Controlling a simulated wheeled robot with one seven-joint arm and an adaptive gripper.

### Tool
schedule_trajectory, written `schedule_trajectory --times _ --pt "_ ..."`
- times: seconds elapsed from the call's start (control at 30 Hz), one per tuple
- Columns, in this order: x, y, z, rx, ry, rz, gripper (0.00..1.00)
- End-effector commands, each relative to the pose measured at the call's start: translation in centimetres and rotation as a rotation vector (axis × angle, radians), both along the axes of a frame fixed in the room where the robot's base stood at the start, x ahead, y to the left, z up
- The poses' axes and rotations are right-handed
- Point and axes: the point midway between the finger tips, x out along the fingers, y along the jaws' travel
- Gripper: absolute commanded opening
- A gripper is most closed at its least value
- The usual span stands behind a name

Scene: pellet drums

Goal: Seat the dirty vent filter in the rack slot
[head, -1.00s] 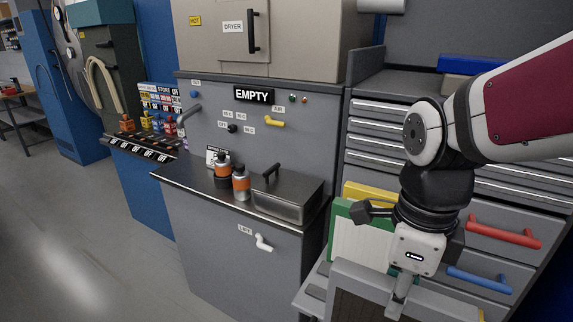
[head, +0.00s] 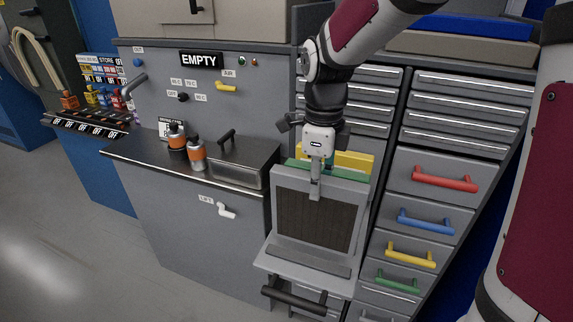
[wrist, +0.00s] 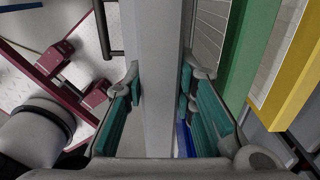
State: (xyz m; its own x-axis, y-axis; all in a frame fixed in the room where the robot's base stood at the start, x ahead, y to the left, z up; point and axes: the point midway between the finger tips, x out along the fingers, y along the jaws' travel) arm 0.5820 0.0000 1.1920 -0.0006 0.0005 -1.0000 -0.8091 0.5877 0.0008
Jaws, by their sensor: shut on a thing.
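The dirty vent filter (head: 312,220), a grey frame around dark brown mesh, is upright in the head view. My gripper (head: 316,190) is shut on its top edge from above. In the wrist view the grey frame edge (wrist: 158,80) runs between my teal-padded fingers (wrist: 160,110). The filter stands in front of a green-framed panel (head: 295,163) and a yellow-framed panel (head: 350,160) in the grey rack (head: 300,268). Its lower edge is behind the rack's front lip, and I cannot tell whether it is in the slot.
A drawer cabinet with red (head: 445,178), blue, yellow and green handles stands close on the right. The grey dryer cabinet (head: 200,235) stands on the left, with orange-banded bottles (head: 196,155) and a metal box (head: 235,160) on top. A dark bar handle (head: 293,298) sticks out below the rack.

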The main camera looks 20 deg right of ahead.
Motion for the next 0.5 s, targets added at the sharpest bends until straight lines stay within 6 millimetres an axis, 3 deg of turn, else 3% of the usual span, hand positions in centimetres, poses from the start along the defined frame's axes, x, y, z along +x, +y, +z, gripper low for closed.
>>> schedule_trajectory --times 0.3,0.5 --pt "0.1 -0.1 -3.0 0.000 0.003 0.000 0.00" --pt "0.3 0.0 -3.5 -0.001 -0.001 0.001 0.00"
